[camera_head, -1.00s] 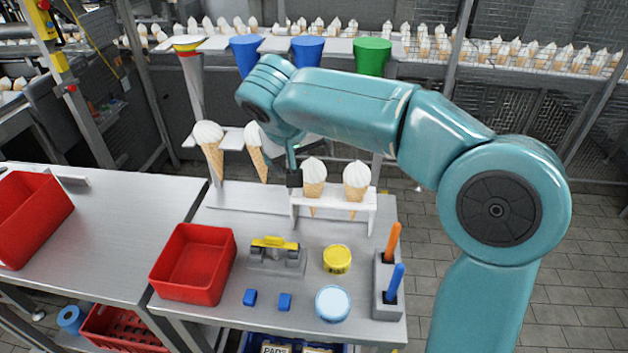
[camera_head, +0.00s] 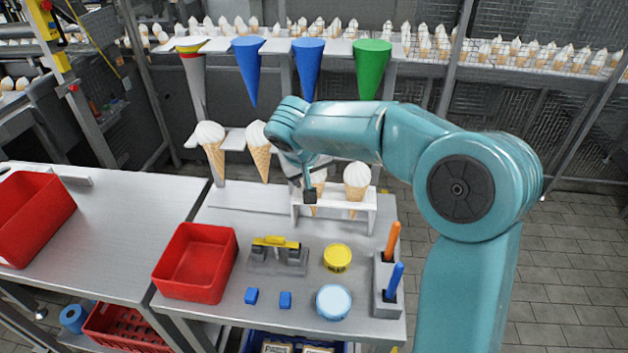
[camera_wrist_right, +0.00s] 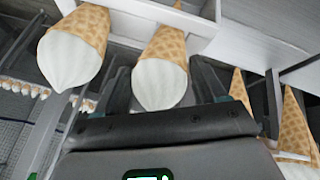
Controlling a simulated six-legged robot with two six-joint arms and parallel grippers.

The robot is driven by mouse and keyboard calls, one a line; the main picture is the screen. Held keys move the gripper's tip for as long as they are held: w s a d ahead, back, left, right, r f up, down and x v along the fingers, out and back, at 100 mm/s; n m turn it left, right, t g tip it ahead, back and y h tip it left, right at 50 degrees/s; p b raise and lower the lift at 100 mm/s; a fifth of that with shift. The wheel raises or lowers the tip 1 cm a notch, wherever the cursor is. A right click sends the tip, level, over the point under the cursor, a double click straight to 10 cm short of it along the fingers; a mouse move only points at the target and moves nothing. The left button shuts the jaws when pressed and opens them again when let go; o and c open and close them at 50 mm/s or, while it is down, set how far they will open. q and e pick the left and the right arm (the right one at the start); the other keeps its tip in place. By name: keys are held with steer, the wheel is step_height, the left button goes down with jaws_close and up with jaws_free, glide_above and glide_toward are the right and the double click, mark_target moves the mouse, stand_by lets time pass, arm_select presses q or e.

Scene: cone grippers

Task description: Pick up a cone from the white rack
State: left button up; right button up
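The white rack (camera_head: 363,217) stands on the grey table and holds two white-topped cones upright. The right one of these cones (camera_head: 357,178) is in clear view; the left one (camera_head: 319,178) is partly hidden behind my right gripper (camera_head: 309,192). In the right wrist view, which is upside down, the rack (camera_wrist_right: 203,24) is at the top. One cone (camera_wrist_right: 162,70) is centred between my spread gripper fingers, and the other cone (camera_wrist_right: 72,48) is to its left. My right gripper is open; contact with the cone cannot be told. My left gripper is not in view.
Two more cones hang in a white shelf (camera_head: 232,136) behind the table. Blue (camera_head: 308,65) and green (camera_head: 372,65) funnels stand higher up. A red bin (camera_head: 197,262), yellow tin (camera_head: 337,257) and tool holder (camera_head: 388,290) are on the table in front.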

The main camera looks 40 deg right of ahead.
steer(key=shift+c, duration=1.3)
steer(key=shift+r, duration=0.1)
